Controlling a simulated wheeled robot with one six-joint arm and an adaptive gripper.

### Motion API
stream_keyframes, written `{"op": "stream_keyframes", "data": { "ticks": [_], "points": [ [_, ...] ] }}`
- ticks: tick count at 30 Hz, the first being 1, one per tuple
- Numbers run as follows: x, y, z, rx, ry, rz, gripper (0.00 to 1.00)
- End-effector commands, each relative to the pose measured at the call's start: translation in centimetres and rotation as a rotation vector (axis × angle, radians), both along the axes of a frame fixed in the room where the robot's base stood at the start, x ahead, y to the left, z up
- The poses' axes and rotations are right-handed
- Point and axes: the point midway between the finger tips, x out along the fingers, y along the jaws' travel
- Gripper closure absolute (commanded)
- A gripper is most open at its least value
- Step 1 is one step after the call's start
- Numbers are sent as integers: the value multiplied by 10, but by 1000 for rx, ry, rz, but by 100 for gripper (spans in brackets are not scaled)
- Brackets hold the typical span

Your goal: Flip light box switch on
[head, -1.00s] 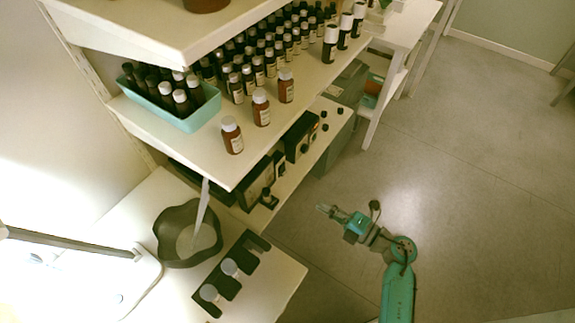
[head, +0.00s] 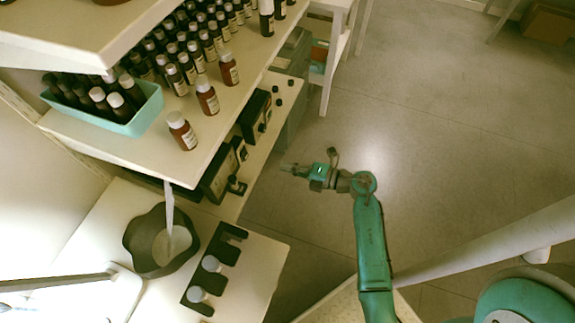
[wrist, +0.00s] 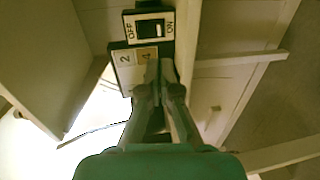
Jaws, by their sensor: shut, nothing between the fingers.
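The switch (wrist: 150,28) is a black rocker in a pale plate at the top of the wrist view, with "OFF" at its left and "ON" at its right. I cannot tell which way the rocker is tipped. Just below it is a dark-edged panel (wrist: 125,57) marked "2" and "4". My gripper (wrist: 160,66) is shut and empty. Its fingertips overlap the lower right of the panel in the picture, below the switch; contact cannot be told. In the head view my gripper (head: 288,168) is over the floor, to the right of the lower shelf. The switch cannot be made out there.
The upper shelf (head: 205,150) holds brown bottles and a teal tray (head: 148,112). Black boxes (head: 218,174) stand on the lower shelf. A dark bowl (head: 140,240) and a black holder (head: 222,250) are on the front table. Open floor (head: 430,130) lies to the right.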

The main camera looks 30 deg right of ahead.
Motion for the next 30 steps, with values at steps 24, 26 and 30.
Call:
{"op": "stream_keyframes", "data": {
  "ticks": [24, 26, 30],
  "points": [
    [89, 65, -16, 0, 0, 0, 100],
    [90, 66, -16, 0, 0, 0, 100],
    [90, 65, -16, 0, 0, -1, 100]
  ]
}}
